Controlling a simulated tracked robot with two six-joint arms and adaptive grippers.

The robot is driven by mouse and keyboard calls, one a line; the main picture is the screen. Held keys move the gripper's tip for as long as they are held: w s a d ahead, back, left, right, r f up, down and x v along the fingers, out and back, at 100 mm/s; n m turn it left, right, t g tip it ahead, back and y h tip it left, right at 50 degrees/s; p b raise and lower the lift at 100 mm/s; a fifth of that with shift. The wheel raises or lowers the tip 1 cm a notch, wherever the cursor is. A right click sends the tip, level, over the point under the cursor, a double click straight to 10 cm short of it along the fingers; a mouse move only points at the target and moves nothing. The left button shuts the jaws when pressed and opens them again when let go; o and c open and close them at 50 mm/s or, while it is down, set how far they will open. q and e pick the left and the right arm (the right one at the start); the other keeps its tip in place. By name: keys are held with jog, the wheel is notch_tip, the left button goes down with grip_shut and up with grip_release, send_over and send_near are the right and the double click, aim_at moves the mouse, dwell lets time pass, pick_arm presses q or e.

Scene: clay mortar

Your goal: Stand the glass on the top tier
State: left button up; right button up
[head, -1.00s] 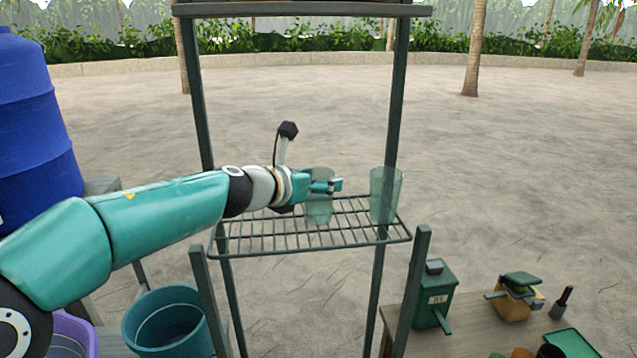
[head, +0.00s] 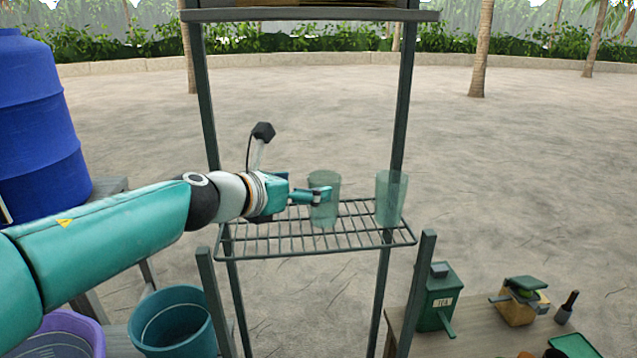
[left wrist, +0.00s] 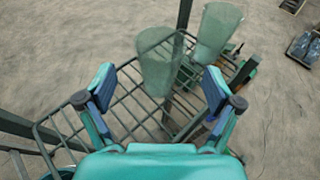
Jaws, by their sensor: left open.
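Two greenish see-through glasses stand upright on a wire rack tier (head: 270,238). The nearer glass (head: 324,205) is just ahead of my left gripper (head: 318,195); the other glass (head: 391,200) stands to its right at the rack's right end. In the left wrist view my left gripper (left wrist: 162,95) is open, its fingers spread wide. There the nearer glass (left wrist: 160,62) stands beyond the fingertips and between them, and the second glass (left wrist: 216,32) is farther off to the right. A higher shelf board (head: 310,15) crosses the top of the frame. My right gripper is not seen.
Dark uprights (head: 398,110) frame the rack on both sides. A blue barrel (head: 38,115) and a teal bucket (head: 175,322) are at the left. A table (head: 455,343) with a green tea box (head: 438,300) is at the lower right. The space above the rack is clear.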

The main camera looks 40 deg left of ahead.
pick_arm(q)
jog(key=v, duration=0.5)
dwell(0.4)
